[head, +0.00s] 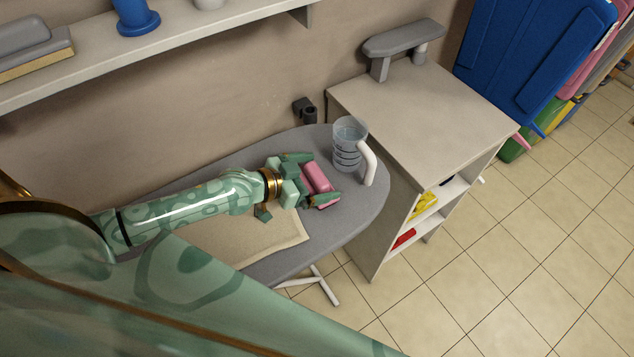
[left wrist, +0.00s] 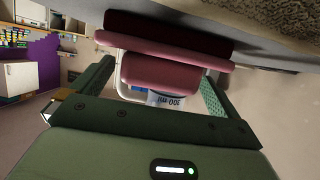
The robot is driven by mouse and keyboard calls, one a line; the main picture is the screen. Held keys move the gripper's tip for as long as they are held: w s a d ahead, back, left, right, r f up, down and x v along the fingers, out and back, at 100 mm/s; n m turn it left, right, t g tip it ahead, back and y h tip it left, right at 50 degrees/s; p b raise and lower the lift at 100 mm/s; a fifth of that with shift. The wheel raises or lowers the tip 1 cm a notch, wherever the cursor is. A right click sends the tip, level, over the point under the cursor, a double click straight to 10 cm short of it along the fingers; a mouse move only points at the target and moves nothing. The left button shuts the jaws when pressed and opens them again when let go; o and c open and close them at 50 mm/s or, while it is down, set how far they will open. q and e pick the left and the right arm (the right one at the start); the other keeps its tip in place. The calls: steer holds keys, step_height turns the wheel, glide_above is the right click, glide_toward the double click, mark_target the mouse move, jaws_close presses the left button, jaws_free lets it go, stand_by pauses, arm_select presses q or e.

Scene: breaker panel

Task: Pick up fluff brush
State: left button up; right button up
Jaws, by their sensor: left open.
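The pink fluff brush (head: 317,177) lies on the grey ironing board (head: 350,215) near its rounded right end. My left gripper (head: 323,174) is open at the brush, with one finger on either side of it. In the left wrist view the brush (left wrist: 160,72) shows between the two fingers of the gripper (left wrist: 157,90). I cannot tell whether the fingers touch it. My right gripper is out of view.
A clear measuring jug (head: 349,150) with a white handle stands just beyond the brush. A beige cloth (head: 265,235) lies on the board. A cabinet (head: 425,110) with open shelves stands to the right. A wall shelf (head: 200,30) runs above.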

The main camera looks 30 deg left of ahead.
arm_select(q)
steer(key=shift+w+d, duration=0.15)
steer(key=shift+w, duration=0.05)
steer(key=shift+s, duration=0.1)
steer(key=c, duration=1.1)
steer(key=shift+o, duration=0.2)
